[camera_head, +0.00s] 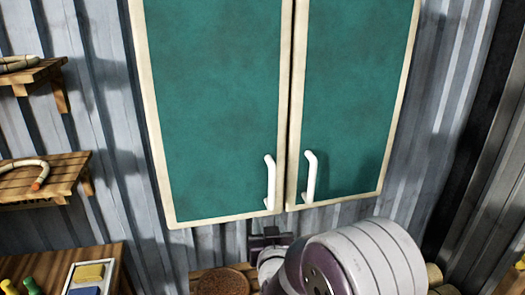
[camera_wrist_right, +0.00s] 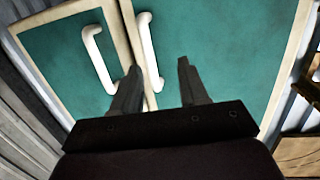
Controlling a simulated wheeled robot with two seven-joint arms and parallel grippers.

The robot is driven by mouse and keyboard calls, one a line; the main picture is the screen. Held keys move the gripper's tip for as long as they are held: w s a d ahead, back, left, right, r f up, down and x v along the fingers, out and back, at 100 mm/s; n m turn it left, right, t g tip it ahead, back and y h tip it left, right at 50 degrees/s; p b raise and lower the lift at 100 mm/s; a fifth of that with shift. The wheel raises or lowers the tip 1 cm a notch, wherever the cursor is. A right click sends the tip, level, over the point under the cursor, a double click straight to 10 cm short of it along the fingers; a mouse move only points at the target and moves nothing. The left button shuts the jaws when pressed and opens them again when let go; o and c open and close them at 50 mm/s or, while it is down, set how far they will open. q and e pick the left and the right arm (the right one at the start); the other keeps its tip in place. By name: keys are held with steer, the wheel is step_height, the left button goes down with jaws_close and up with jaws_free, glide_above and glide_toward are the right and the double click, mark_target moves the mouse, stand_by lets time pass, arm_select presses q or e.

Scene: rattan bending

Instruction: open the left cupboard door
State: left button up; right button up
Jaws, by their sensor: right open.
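The left cupboard door (camera_head: 215,110) is a green panel with a cream frame. It looks closed, level with the right door (camera_head: 355,100). Its white bar handle (camera_head: 269,185) stands near its lower right corner. My right gripper (camera_head: 268,238) is just below that handle, partly hidden by my wrist. In the right wrist view, which looks turned over, my open right gripper (camera_wrist_right: 157,85) has one dark finger on each side of the left door's handle (camera_wrist_right: 150,50) in the picture. I cannot tell whether it touches. My left gripper is not in view.
The right door's handle (camera_head: 309,177) is close beside, and shows in the wrist view (camera_wrist_right: 99,60). Wooden shelves (camera_head: 45,178) with bent rattan pieces hang at the left. A round brown item (camera_head: 222,281) lies below the cupboard. Corrugated wall surrounds it.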

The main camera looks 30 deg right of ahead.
mark_target(273, 186)
steer(key=shift+m+t+h, duration=0.3)
steer(key=shift+t+h, duration=0.2)
steer(key=shift+h, duration=0.1)
steer(key=w+d+r+p, duration=0.1)
steer(key=w+d, duration=0.1)
steer(key=w, duration=0.1)
steer(key=w+d+r+p, duration=0.1)
steer(key=w+d+p, duration=0.1)
steer(key=w, duration=0.2)
steer(key=w+d+r+p, duration=0.1)
steer(key=w+d+p, duration=0.1)
steer(key=w, duration=0.1)
steer(key=shift+w+d+r, duration=0.1)
steer(key=shift+w, duration=0.2)
steer(key=shift+w+d, duration=0.15)
steer(key=shift+d, duration=0.4)
steer(key=shift+a, duration=0.15)
steer(key=c, duration=0.5)
jaws_close()
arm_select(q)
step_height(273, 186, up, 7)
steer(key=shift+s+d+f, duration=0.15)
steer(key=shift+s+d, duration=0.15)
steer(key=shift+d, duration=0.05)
